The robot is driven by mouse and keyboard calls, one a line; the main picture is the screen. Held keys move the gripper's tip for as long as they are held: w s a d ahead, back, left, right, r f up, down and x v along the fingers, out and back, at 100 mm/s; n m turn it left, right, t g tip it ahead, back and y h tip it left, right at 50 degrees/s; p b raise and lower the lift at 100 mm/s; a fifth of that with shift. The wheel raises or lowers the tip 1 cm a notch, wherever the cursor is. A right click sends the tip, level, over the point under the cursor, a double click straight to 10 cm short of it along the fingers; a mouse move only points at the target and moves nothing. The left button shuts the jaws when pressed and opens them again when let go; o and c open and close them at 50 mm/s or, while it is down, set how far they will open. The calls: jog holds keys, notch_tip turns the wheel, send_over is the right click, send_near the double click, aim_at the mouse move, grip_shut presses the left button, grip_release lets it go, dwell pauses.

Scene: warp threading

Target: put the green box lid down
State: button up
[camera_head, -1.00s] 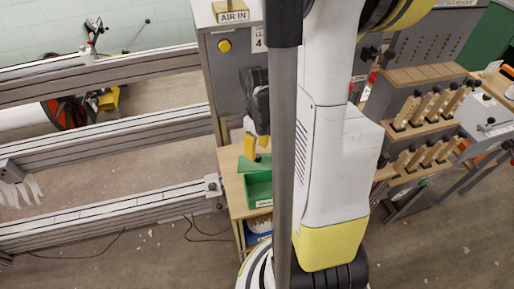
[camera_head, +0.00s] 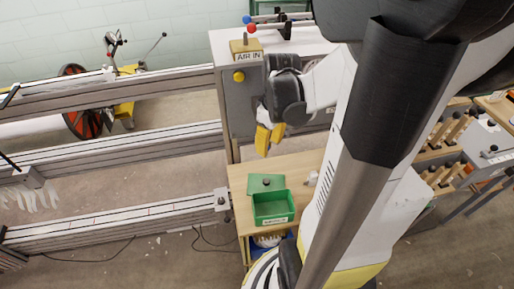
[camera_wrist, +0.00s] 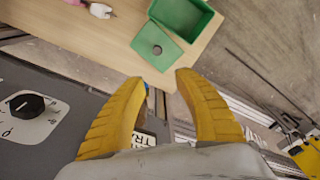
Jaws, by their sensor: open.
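The green lid (camera_head: 266,183) lies on the wooden table just behind the open green box (camera_head: 272,220). In the wrist view the lid (camera_wrist: 144,40), with a dark round knob, is close against the box (camera_wrist: 205,18); I cannot tell whether their edges touch. My gripper (camera_head: 268,143) is above and behind the lid in the head view, clear of it. Its yellow fingers (camera_wrist: 158,82) are spread with nothing between them. The lid is ahead of the fingertips in the wrist view.
The wooden table (camera_head: 240,185) has free room around the lid. A small white item (camera_wrist: 100,10) lies on it. The grey AIR IN cabinet (camera_head: 228,100) stands right by my gripper. Metal rails (camera_head: 120,140) run off to the left.

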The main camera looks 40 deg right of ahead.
jog(key=a+r+t, duration=0.3)
jog(key=a+r, duration=0.2)
jog(key=a, duration=0.6)
jog(key=w+a+r+m+t+b, duration=0.1)
jog(key=a+r+t, duration=0.2)
jog(key=a, duration=0.8)
jog(key=shift+w+r, duration=0.3)
jog(key=shift+r, duration=0.75)
